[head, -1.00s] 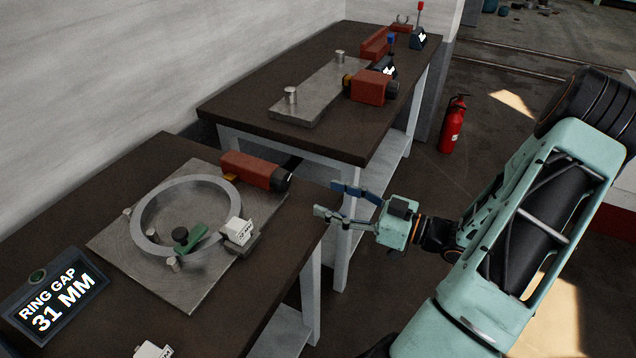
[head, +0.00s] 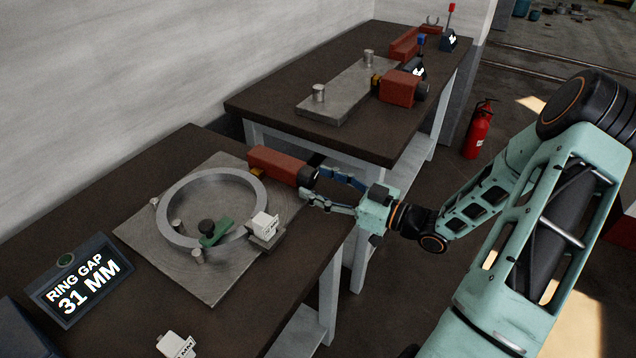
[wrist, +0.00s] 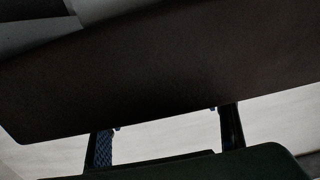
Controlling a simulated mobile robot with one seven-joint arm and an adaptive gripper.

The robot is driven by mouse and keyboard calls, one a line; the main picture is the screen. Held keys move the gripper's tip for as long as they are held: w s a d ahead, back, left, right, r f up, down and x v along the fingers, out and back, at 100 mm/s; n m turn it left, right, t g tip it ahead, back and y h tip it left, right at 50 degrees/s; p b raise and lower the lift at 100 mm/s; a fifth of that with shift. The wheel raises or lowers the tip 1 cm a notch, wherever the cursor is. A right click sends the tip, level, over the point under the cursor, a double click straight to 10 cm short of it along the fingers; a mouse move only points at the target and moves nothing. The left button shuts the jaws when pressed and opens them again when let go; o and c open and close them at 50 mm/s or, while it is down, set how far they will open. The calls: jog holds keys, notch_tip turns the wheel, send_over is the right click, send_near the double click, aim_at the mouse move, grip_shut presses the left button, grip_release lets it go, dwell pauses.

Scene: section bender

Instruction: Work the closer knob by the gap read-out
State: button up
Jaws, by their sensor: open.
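The gap read-out (head: 75,282) at the lower left of the head view shows "RING GAP 31 MM". A grey ring (head: 170,228) lies on a metal plate (head: 205,285). Contact cannot be told. The wrist view shows both fingers (wrist: 167,128) apart below a dark brown surface; the knob is not recognisable there.
A green clamp (head: 216,234) and a white labelled block (head: 263,223) stand at the ring. Another white labelled piece (head: 176,344) lies near the front. A second bench (head: 275,93) behind carries a similar red unit (head: 398,88). A fire extinguisher (head: 478,130) stands on the floor.

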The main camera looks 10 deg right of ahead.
jog(key=shift+w+a, duration=0.25)
jog(key=shift+c, duration=0.7)
jog(key=c, duration=1)
jog(key=shift+r+m+p, duration=0.15)
jog(key=shift+m+p, duration=0.15)
jog(key=shift+p, duration=0.1)
jog(key=shift+m, duration=0.4)
jog(key=o, duration=1.1)
jog(key=shift+o, duration=0.2)
jog(key=v, duration=1.2)
